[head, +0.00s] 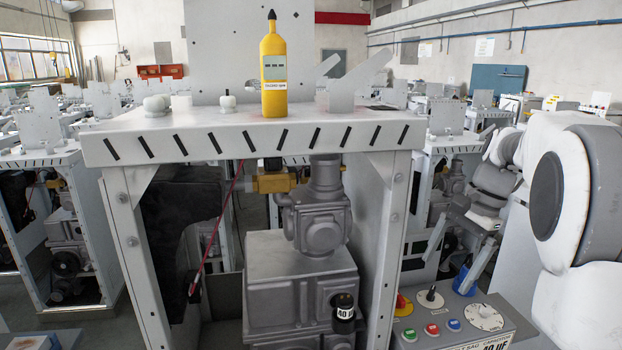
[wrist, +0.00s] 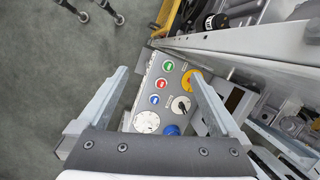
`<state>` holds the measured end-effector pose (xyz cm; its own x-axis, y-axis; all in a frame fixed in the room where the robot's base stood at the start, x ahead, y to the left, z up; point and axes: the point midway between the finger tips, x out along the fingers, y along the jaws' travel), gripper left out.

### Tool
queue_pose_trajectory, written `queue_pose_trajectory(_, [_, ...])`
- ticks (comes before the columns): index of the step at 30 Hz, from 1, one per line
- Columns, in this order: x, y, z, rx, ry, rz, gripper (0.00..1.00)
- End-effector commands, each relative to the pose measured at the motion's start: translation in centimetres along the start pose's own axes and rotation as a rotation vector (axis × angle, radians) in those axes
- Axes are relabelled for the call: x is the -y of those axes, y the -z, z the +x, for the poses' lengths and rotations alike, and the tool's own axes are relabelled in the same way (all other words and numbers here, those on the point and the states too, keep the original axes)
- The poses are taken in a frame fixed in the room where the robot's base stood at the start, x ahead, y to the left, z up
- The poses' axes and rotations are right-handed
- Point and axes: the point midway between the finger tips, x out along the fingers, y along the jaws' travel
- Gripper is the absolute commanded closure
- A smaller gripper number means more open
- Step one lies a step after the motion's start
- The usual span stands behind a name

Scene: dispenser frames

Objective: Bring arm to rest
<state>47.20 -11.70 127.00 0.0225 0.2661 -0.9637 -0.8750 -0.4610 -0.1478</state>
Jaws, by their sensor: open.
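My gripper (head: 448,274) hangs at the right in the head view, pointing down above the control panel (head: 408,341). In the wrist view my gripper (wrist: 157,78) has its two fingers spread wide with nothing between them. The control panel shows beyond and between the fingers, with green, red and blue buttons, a yellow and red switch and a white dial. My arm comes in from the right edge of the head view, bent, with its white and grey links close to the camera.
A dispenser frame (head: 250,138) stands ahead, with a yellow bottle (head: 273,75) upright on its top. Grey machinery (head: 300,270) fills its inside. Similar frames stand in rows behind.

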Motion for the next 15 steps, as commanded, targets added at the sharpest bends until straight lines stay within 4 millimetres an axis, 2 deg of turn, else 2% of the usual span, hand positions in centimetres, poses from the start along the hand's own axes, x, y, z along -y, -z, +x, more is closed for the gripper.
queue_pose_trajectory(1, [-0.3,-1.7,-0.7,-0.024,0.009,-0.053,0.00])
queue_pose_trajectory(6, [-2.0,-6.4,-1.9,-0.108,0.027,-0.234,0.00])
queue_pose_trajectory(15, [-6.2,-13.6,-2.0,-0.270,0.040,-0.569,0.00])
